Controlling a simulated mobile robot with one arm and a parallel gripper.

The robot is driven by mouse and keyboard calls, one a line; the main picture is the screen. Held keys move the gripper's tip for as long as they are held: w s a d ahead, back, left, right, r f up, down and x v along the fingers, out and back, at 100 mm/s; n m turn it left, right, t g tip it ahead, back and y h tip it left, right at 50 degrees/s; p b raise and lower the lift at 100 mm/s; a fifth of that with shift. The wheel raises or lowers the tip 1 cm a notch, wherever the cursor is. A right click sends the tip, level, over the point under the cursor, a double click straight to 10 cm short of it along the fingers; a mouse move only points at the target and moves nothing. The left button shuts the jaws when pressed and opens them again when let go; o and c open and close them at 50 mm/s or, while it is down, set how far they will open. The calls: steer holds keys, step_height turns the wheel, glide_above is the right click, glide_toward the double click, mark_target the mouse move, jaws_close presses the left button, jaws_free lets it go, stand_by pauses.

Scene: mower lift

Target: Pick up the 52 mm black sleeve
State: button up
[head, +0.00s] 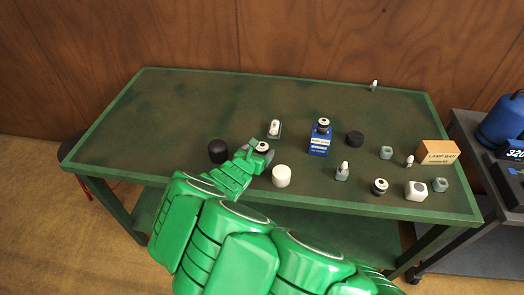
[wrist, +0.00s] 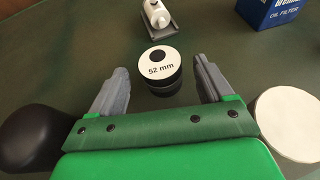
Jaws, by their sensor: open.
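The black sleeve (wrist: 160,72) stands upright on the table, with a white top face marked "52 mm" and a dark central hole. My gripper (wrist: 160,85) is open, with its two grey fingers on either side of the sleeve and visible gaps to it. In the head view my gripper (head: 257,156) is low over the front middle of the table, and the sleeve's white top (head: 262,146) shows between the fingers. The sleeve's lower side is partly hidden in the head view.
A black cylinder (head: 218,151) is left of my gripper and a white cylinder (head: 281,176) right of it. A small white part on a grey base (head: 274,128) stands behind the sleeve. A blue oil filter box (head: 320,141) and several small parts are farther right. The table's left side is clear.

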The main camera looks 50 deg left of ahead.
mark_target(264, 146)
steer(key=x, duration=0.3)
steer(key=shift+w+a+f, duration=0.1)
steer(key=shift+w+f, duration=0.1)
steer(key=shift+w, duration=0.05)
steer(key=shift+w+a+f, duration=0.1)
steer(key=shift+w+a, duration=0.2)
steer(key=shift+w, duration=0.25)
steer(key=shift+c, duration=0.2)
steer(key=c, duration=1.4)
